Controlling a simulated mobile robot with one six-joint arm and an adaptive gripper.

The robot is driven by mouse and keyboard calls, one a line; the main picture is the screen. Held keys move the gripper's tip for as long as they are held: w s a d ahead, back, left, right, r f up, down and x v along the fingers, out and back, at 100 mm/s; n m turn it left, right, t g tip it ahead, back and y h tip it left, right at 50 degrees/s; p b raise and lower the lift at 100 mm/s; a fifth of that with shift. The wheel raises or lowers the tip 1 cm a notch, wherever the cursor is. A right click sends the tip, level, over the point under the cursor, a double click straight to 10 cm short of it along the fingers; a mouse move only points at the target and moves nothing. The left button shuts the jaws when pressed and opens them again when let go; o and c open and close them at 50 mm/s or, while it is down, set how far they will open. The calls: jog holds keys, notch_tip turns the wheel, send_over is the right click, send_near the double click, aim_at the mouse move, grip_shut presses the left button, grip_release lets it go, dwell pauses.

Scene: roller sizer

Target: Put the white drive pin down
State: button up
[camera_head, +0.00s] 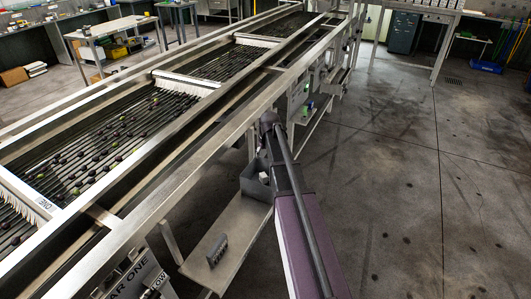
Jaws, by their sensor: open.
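My purple and dark arm reaches up from the bottom of the head view, and its far end stops beside the machine's side rail. I cannot make out my gripper's fingers there. A dark grey open bin (252,184) sits just left of my arm, at the far end of a low metal shelf (238,232). A small white piece (264,170) shows at this bin, partly beside my arm; I cannot tell if it is the white drive pin. A dark grey slotted block (217,249) stands on the near part of the shelf.
The long roller sizer (110,140) fills the left, with dark and green fruit on its rollers. Its side rail runs close to my arm. Open concrete floor (400,215) lies to the right. Workbenches (108,30) stand at the back left, and a blue bin (486,66) at the back right.

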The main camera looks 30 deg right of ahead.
jog(key=shift+s+r, duration=0.1)
jog(key=shift+r, duration=0.3)
dwell(0.4)
jog(key=s+a+n+g, duration=0.1)
jog(key=s+a+g, duration=0.2)
jog(key=s+a, duration=1.9)
jog(key=shift+s+f, duration=0.35)
jog(key=shift+s, duration=0.2)
jog(key=shift+a, duration=0.1)
notch_tip(320, 180, up, 16)
jog(key=p, duration=1.6)
jog(key=shift+f, duration=0.2)
